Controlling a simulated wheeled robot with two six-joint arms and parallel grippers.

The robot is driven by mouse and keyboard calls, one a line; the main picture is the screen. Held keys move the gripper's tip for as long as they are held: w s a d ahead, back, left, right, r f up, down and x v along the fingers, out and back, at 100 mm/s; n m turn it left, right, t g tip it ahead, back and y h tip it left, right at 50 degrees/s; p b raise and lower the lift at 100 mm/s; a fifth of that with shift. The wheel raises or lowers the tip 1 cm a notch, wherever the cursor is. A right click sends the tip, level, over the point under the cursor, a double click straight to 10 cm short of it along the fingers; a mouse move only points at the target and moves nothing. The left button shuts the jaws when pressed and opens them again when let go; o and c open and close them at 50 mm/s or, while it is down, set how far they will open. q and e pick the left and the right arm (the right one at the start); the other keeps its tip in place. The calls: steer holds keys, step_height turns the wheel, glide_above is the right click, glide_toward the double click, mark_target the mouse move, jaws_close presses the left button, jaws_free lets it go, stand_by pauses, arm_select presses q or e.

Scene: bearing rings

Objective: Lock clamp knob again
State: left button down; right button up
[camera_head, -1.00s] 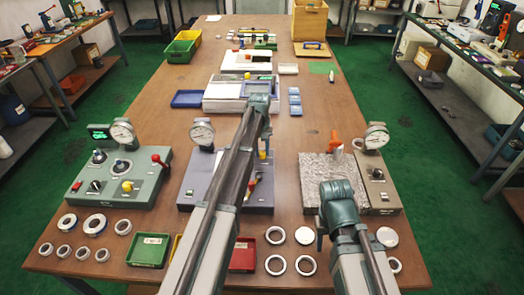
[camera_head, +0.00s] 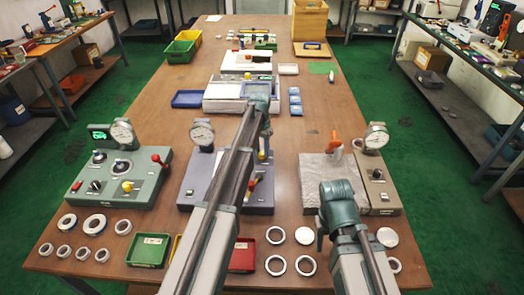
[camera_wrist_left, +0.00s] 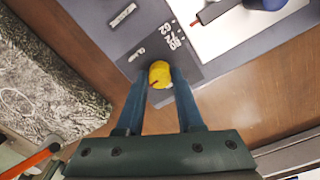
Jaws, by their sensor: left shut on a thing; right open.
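The yellow clamp knob (camera_wrist_left: 160,75) sits at the edge of the slate-blue station's panel (camera_wrist_left: 130,50) in the left wrist view. My left gripper (camera_wrist_left: 163,84) has its two blue fingers around the knob, shut on it. In the head view my left gripper (camera_head: 263,150) reaches down at the far right corner of the slate-blue station (camera_head: 190,190), partly behind its own arm. My right gripper (camera_head: 320,238) hangs by the front of the granite plate station (camera_head: 322,172). Its fingers are mostly hidden by the arm, and nothing shows in it.
A green station (camera_head: 140,190) with dial gauge stands at the left. Several rings lie along the front edge, beside a green tray (camera_head: 148,250) and a red tray (camera_head: 243,256). An orange-handled tool (camera_head: 336,145) stands by the granite.

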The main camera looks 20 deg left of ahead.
mark_target(261, 152)
arm_select(q)
steer(key=shift+m, duration=0.5)
steer(key=c, duration=0.5)
jaws_free()
steer(key=shift+c, duration=0.2)
steer(key=shift+r, duration=0.15)
arm_select(e)
steer(key=shift+r, duration=0.1)
arm_select(q)
step_height(261, 152, up, 14)
steer(key=p, duration=1.3)
steer(key=shift+a+f+p, duration=0.25)
steer(key=shift+p, duration=0.1)
arm_select(e)
step_height(261, 152, up, 14)
steer(key=shift+f, duration=0.2)
arm_select(q)
steer(key=shift+w, duration=0.1)
